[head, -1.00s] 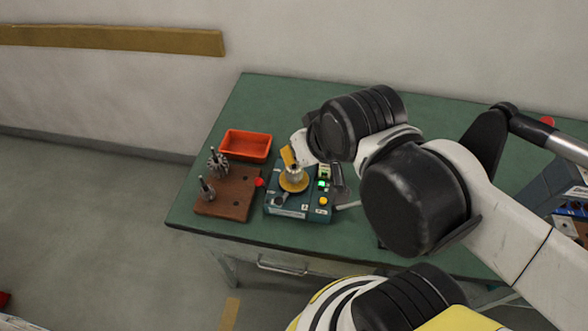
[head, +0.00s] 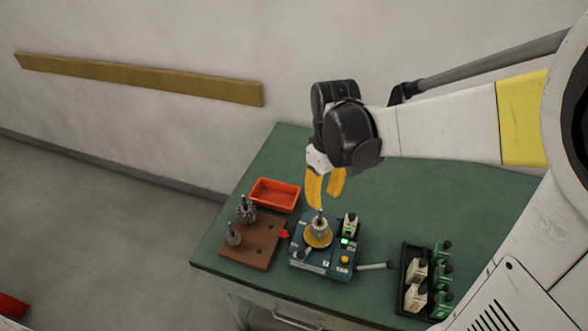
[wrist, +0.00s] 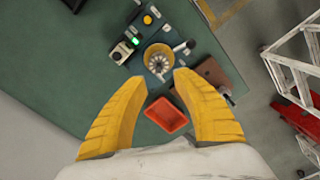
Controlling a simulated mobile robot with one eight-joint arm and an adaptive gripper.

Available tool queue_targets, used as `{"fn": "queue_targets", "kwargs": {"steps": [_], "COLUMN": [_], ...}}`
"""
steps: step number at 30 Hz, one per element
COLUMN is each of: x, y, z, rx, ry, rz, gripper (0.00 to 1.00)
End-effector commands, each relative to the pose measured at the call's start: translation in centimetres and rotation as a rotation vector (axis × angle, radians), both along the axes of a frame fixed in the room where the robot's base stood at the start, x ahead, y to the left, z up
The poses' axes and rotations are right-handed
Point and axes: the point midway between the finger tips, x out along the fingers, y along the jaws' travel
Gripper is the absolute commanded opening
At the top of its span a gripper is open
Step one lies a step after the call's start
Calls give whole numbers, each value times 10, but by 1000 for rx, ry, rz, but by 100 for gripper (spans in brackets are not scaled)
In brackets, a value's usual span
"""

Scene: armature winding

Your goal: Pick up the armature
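A grey metal armature (head: 320,226) with an upright shaft sits on the round yellow seat (head: 316,241) of a blue-green winding machine (head: 322,262). It also shows in the wrist view (wrist: 158,63), just beyond the gap between my fingertips. Two more grey armatures, one at the back (head: 246,212) and one at the front (head: 233,236), stand upright on a brown wooden block (head: 262,247) left of the machine. My gripper (head: 326,200) has yellow fingers and hangs above the machine's armature. In the wrist view my gripper (wrist: 161,76) is open and empty.
An orange-red tray (head: 275,195) lies behind the block and looks empty. A black rack (head: 405,270) with several white and green pieces stands at right. A lever (head: 375,266) sticks out from the machine. The green tabletop (head: 400,205) is clear behind it.

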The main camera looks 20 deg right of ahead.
Motion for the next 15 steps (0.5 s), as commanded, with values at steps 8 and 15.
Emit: {"fn": "queue_targets", "kwargs": {"steps": [8, 15], "x": [1, 9], "y": [0, 0], "z": [-34, -62], "rx": [0, 0], "ry": [-2, -2], "rz": [-1, -2], "gripper": [34, 34]}}
